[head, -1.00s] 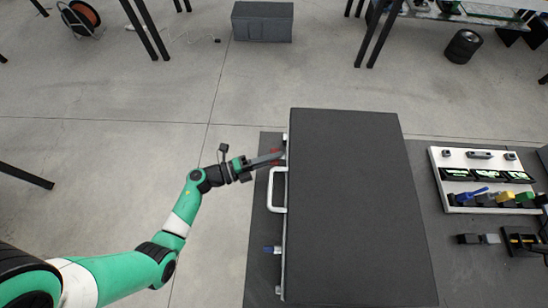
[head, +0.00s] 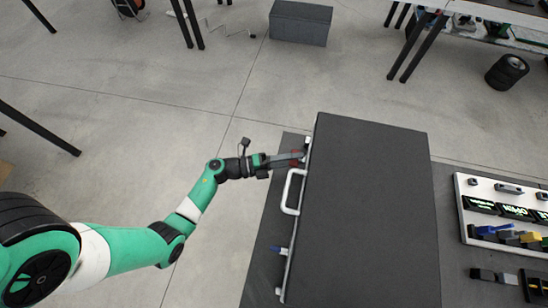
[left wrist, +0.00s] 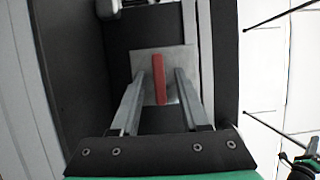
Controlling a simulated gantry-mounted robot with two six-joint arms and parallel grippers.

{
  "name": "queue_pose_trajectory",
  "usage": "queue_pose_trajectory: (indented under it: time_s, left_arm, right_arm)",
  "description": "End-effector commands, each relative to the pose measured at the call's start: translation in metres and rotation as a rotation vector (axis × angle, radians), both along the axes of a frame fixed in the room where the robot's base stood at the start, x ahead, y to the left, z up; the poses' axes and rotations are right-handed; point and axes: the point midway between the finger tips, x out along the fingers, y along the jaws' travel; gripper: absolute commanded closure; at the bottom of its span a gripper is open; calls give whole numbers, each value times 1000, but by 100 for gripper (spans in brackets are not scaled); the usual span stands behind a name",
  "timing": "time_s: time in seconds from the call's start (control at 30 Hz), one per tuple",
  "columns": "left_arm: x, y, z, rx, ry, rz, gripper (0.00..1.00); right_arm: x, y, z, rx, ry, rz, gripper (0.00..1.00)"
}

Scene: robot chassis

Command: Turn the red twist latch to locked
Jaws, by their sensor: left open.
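The red twist latch (left wrist: 159,80) shows in the left wrist view as a narrow upright bar on a pale square plate (left wrist: 180,60). My left gripper (left wrist: 160,92) is open, with one finger on each side of the red bar. A gap shows on both sides; whether the tips reach past the bar in depth I cannot tell. In the head view my left gripper (head: 297,158) is at the left side of the dark chassis (head: 365,215), near its far corner. The red latch is mostly hidden there by the fingers. My right gripper is not in view.
A pale handle (head: 291,192) sticks out of the same chassis side, with a blue latch (head: 279,250) nearer to me. A white panel (head: 463,205) with small coloured parts lies right of the chassis. Open floor lies to the left.

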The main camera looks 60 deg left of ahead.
Motion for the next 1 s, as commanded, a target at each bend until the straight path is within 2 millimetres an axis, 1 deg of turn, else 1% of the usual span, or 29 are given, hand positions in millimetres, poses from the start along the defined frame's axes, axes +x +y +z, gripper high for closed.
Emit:
queue_pose_trajectory:
  time_s: [0.07,0.17,0.4,0.53,0.6,0.7,1.0]
  left_arm:
    - [-6,4,1,-1,1,4,55]
    - [-22,10,2,-2,2,6,55]
    - [-75,33,1,0,2,10,55]
    - [-95,41,0,0,0,6,55]
    - [-101,43,0,1,0,4,55]
    - [-106,44,-1,1,1,2,55]
    - [-106,44,-1,1,0,0,55]
  right_arm:
    - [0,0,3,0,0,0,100]
    - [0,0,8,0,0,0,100]
    - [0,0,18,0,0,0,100]
    - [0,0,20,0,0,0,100]
    - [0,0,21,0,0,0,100]
    - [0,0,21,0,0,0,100]
    - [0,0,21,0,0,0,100]
